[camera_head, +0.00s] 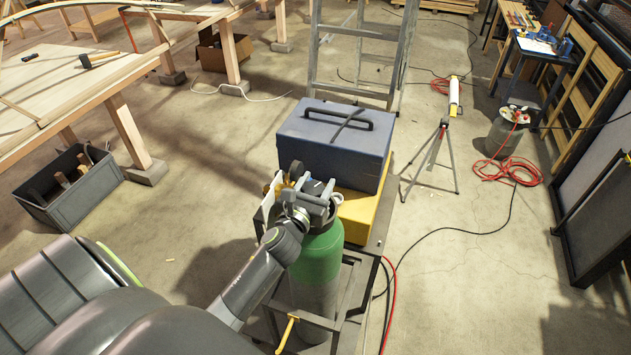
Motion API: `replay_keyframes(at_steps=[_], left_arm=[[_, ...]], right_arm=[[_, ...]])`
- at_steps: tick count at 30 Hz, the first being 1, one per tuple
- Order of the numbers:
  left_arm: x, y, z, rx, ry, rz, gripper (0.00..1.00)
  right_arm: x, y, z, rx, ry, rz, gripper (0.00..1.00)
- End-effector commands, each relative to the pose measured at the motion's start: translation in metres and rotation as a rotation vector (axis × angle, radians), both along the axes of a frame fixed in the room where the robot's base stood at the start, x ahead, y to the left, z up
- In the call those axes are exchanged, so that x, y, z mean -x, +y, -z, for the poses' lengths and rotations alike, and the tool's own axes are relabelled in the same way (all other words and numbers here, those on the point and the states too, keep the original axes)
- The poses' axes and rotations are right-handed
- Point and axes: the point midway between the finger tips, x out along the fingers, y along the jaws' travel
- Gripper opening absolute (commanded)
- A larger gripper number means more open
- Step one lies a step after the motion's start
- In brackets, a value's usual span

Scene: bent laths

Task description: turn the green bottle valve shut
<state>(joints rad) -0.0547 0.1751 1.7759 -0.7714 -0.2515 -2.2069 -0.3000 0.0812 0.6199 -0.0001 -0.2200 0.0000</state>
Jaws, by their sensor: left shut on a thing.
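The green bottle (319,256) stands upright in a dark metal cart frame (353,318), green at its shoulder and grey below. My left gripper (318,192) is at the top of the bottle, shut on the valve there. The gripper and its wrist cover most of the valve, so its handle and how far it is turned cannot be made out. My right gripper is not in view.
A blue-grey toolbox (336,139) on a yellow case (358,212) stands right behind the bottle. A red hose (390,300) hangs at the cart's right. A tripod (437,150), ladder (362,45) and wooden bench (70,90) stand beyond.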

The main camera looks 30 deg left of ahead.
Motion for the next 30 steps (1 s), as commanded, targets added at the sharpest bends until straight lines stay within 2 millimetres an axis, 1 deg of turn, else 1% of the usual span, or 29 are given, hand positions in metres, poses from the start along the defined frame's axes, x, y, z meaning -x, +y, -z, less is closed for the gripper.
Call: replay_keyframes(at_steps=[12, 28, 29, 30], left_arm=[[-0.0003, -0.0011, 0.0003, -0.002, 0.001, 0.076, 0.26], [-0.0004, -0.0015, 0.0001, -0.004, 0.001, 0.085, 0.26], [-0.0004, -0.0015, 0.0001, -0.004, 0.001, 0.085, 0.51], [-0.0004, -0.0015, 0.0001, -0.004, 0.001, 0.085, 0.56]], right_arm=[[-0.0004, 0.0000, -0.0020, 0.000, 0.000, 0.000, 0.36], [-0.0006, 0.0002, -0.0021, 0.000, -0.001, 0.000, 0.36], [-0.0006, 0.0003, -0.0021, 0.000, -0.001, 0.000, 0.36], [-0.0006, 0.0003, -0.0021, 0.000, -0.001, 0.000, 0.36]])
